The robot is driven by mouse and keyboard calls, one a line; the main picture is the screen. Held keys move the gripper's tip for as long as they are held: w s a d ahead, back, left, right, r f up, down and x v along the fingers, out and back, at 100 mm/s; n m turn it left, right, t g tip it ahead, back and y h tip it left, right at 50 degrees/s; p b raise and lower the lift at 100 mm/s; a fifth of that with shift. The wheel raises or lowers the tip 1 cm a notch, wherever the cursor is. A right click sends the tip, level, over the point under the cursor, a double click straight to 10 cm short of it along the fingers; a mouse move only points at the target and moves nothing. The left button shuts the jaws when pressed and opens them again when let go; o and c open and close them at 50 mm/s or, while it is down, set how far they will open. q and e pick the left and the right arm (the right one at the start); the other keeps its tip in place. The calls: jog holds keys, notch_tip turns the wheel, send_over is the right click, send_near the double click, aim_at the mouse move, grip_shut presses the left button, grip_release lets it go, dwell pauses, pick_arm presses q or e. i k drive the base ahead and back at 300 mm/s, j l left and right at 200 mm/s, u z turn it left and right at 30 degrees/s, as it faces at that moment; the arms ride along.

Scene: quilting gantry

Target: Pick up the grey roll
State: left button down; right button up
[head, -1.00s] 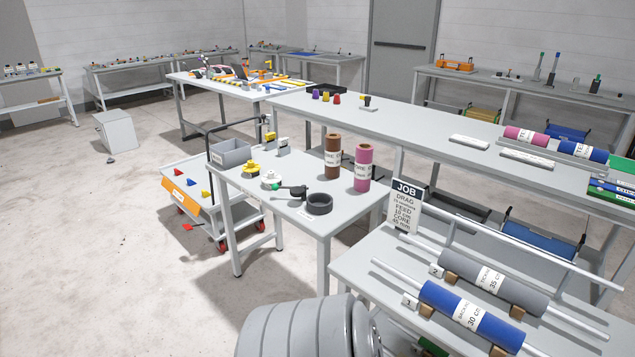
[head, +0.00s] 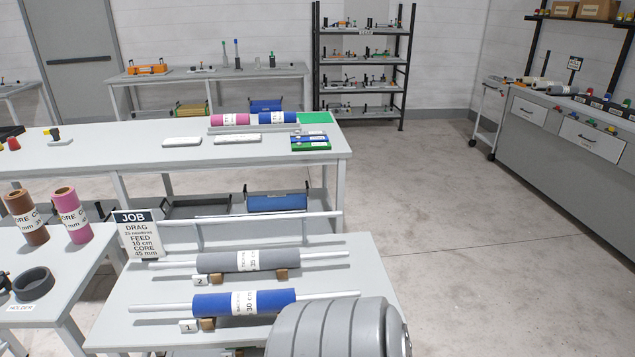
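The grey roll (head: 215,262) lies on a long rod on the near table, behind the blue roll (head: 215,302). It has a white label with partly readable text and rests on small brown blocks, beside a tag marked 2. The blue roll lies nearly parallel in front, on its own rod, beside a tag marked 1 and with a label reading 30 cm. Both rolls are in the head view, low and left of centre. Neither of my grippers shows in the head view. A large ribbed grey part of my own body covers the table's near right corner.
The near table (head: 130,312) carries a JOB sign (head: 138,235) and a raised rail behind the rolls. A side table at left holds a brown roll (head: 27,217), a pink roll (head: 72,215) and a dark ring (head: 33,284). The floor (head: 480,250) at right is open.

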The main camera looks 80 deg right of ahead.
aim_at(269, 259)
jog(key=z, duration=2.2)
jog(key=j, duration=0.1)
